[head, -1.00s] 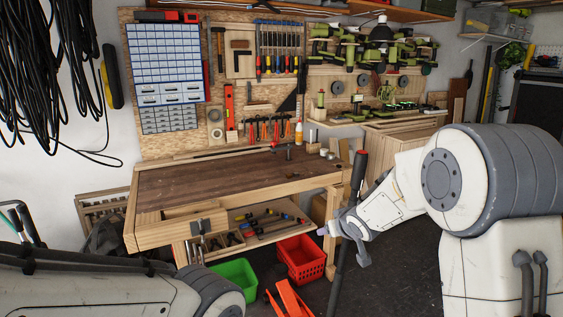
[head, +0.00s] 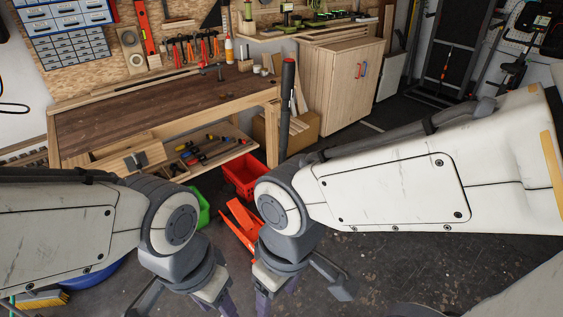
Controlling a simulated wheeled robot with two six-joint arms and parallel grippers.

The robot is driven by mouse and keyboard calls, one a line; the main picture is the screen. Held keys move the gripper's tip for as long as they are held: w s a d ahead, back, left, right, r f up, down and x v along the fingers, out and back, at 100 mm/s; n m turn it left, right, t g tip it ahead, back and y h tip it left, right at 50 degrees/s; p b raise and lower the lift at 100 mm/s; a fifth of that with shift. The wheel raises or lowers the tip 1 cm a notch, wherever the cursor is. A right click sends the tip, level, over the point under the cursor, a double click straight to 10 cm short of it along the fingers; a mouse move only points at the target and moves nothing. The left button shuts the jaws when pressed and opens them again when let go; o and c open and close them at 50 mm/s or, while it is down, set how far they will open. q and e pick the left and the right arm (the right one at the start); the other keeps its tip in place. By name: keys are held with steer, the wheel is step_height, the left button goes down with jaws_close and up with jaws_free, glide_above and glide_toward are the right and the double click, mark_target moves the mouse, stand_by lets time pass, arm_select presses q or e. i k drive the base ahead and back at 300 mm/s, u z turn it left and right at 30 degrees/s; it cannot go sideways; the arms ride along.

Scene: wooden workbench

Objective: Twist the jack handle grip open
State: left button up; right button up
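The jack handle (head: 286,125) is a dark upright bar with a small red mark near its top. It stands at the centre, in front of the bench's right leg, and its lower end is hidden behind my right wrist. The orange jack (head: 236,212) lies on the floor between my two wrists, partly covered. My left gripper (head: 212,300) points down at the bottom edge, with its fingers apart. My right gripper (head: 277,295) points down beside it, also with fingers apart and nothing seen between them. Both sets of fingertips are partly cut off. Neither gripper touches the handle.
A red crate (head: 242,190) and a green crate (head: 203,217) stand by the workbench (head: 160,110). A wooden cabinet (head: 335,88) stands behind right. A blue round thing (head: 95,278) and a brush (head: 40,300) lie at lower left. The floor at right is open.

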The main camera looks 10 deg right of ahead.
mark_target(289, 65)
steer(key=z, duration=0.15)
steer(key=k, duration=0.6)
steer(key=u, duration=0.8)
steer(key=i, duration=1.15)
steer(key=u, duration=0.1)
